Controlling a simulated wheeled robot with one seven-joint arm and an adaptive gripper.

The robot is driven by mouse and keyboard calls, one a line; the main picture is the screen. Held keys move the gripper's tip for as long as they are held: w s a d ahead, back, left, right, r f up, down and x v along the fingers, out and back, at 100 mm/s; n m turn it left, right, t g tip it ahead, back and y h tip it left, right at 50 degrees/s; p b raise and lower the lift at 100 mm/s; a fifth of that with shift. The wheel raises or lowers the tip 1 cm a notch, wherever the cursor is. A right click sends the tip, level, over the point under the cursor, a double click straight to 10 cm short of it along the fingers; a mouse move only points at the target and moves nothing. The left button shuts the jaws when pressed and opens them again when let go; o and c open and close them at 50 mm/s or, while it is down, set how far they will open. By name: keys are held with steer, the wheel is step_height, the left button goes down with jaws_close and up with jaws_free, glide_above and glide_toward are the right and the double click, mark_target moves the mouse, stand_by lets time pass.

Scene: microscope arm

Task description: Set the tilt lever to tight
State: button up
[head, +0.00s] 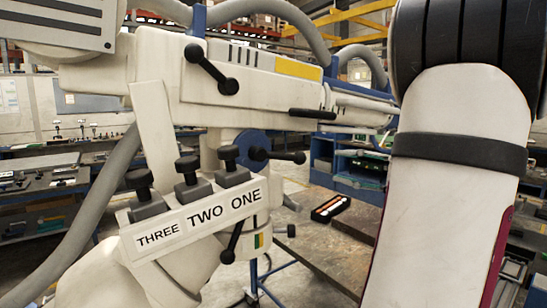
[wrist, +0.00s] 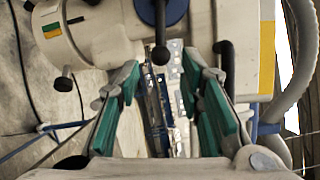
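The white microscope arm (head: 235,80) fills the left and middle of the head view. It carries several black levers, and no label shows which is the tilt lever. One black lever (head: 278,156) with a ball end sticks out to the right from a blue hub (head: 252,145). Another black lever (head: 210,70) is on the upper arm, and one (head: 232,241) is below the numbered panel. In the wrist view, a black ball-ended lever (wrist: 160,30) points toward me in front of a blue hub. My gripper (wrist: 162,72) is open, its green-padded fingers on either side of the lever's ball end, with gaps.
A panel (head: 197,216) marked THREE, TWO, ONE has black knobs above it. A black handle bar (head: 312,113) juts from the upper arm. A grey hose (head: 95,205) hangs at left. A workbench (head: 350,222) with a dark box stands behind. A black handle (wrist: 225,65) is close to my right finger.

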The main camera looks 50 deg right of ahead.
mark_target(294, 158)
steer(key=w, duration=0.4)
steer(key=w+a, duration=0.1)
steer(key=w, duration=0.4)
steer(key=w+a+p, duration=0.1)
steer(key=w, duration=0.3)
steer(key=shift+w+r, duration=0.2)
steer(key=shift+w, duration=0.1)
jaws_close()
